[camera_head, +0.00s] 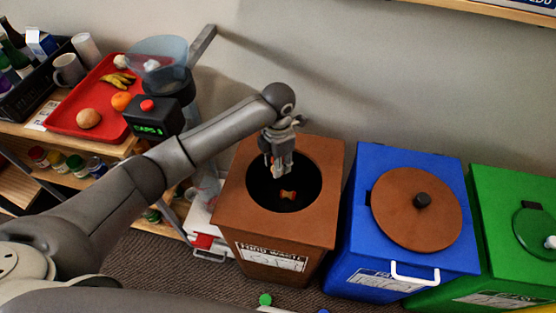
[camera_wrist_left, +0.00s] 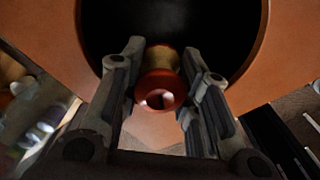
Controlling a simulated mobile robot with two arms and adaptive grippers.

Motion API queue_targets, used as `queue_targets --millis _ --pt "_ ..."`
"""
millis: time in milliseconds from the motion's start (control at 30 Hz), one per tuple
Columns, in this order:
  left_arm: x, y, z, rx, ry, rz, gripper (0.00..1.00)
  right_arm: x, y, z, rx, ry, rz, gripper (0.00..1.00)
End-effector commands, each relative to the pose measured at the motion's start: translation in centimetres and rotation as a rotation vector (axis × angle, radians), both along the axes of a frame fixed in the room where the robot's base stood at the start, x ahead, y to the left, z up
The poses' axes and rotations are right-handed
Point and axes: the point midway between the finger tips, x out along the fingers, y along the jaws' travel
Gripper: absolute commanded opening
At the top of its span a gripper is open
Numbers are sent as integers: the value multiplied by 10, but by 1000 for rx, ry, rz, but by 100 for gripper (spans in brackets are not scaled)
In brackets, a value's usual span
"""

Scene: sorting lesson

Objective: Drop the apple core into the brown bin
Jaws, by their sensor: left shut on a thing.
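The apple core (camera_head: 288,195), red at its ends and yellowish in the middle, shows at the tips of my left gripper (camera_head: 277,172), against the dark round opening of the brown bin (camera_head: 233,213). The bin is labelled food waste. The gripper points down over this opening, its fingers close to the core. In the left wrist view the core (camera_wrist_left: 162,88) sits between the two fingers, with one red end facing the camera. Behind it are the black opening and the brown rim (camera_wrist_left: 262,40). My right gripper is not in view.
A blue bin (camera_head: 350,235) with a round brown lid (camera_head: 405,225) stands right of the brown bin, then a green bin (camera_head: 497,190). At left, a shelf holds a red tray (camera_head: 66,120) with food, a mug (camera_head: 68,70) and a black box with a red button (camera_head: 152,118).

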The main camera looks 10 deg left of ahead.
Motion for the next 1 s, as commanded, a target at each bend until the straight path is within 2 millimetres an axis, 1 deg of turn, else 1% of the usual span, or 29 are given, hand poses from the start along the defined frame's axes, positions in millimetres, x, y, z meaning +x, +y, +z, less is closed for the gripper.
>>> queue_targets --millis 67,100,267,467,567,667,767,1000 --pt "0 0 1 0 0 0 14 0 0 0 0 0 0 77" --pt "0 0 1 0 0 0 36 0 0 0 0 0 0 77" --pt "0 0 1 0 0 0 56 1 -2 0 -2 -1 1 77" --pt "0 0 1 0 0 0 56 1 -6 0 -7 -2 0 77" --pt "0 0 1 0 -1 0 56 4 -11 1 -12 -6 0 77" --pt "1 0 7 -1 -3 0 56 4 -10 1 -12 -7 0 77" --pt "2 0 21 0 -6 0 56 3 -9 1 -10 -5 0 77" --pt "2 0 73 0 -7 -1 56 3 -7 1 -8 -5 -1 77"
